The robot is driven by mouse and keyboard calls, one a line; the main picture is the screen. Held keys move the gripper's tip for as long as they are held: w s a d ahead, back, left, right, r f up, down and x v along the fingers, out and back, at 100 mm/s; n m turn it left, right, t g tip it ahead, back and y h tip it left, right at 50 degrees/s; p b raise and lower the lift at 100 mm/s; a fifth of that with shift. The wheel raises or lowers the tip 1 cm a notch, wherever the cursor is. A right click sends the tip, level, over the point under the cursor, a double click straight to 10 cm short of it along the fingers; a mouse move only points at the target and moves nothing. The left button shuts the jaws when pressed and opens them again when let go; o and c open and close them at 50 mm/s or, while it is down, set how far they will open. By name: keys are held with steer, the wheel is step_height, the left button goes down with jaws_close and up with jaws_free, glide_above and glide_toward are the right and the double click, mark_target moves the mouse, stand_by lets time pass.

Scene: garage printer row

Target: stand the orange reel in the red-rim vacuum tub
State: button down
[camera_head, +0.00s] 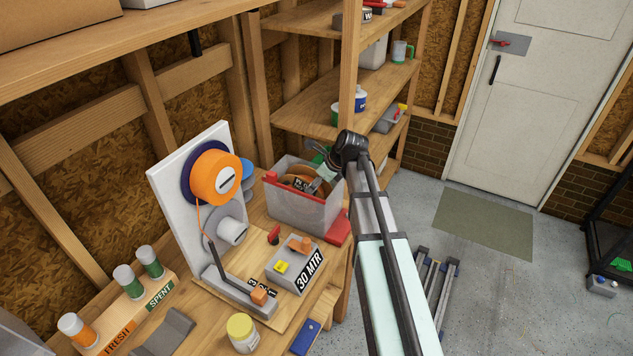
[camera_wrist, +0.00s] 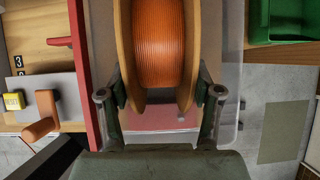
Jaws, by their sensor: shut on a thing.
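The orange reel, with orange strand between tan flanges, is between my fingers in the wrist view (camera_wrist: 158,45). In the head view its upper part (camera_head: 298,182) shows within the tub's opening, on edge. My gripper (camera_head: 322,180) is shut on the reel; its two fingers press the outer flange faces in the wrist view (camera_wrist: 160,95). The grey see-through vacuum tub (camera_head: 297,212) stands on the bench; its red rim (camera_wrist: 78,85) runs left of the reel in the wrist view. The reel's lower edge is hidden, so I cannot tell whether it touches the tub floor.
A white winding stand (camera_head: 175,190) holds another orange spool (camera_head: 216,178) left of the tub. A grey box marked 30 MTR (camera_head: 296,268) sits in front. A red flat piece (camera_head: 338,228) lies right of the tub. A green bin (camera_wrist: 285,20) is at upper right.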

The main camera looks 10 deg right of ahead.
stand_by(0.4)
steer(key=shift+c, duration=0.7)
jaws_free()
steer(key=shift+o, duration=0.7)
steer(key=shift+f, duration=0.1)
steer(key=v, duration=1.2)
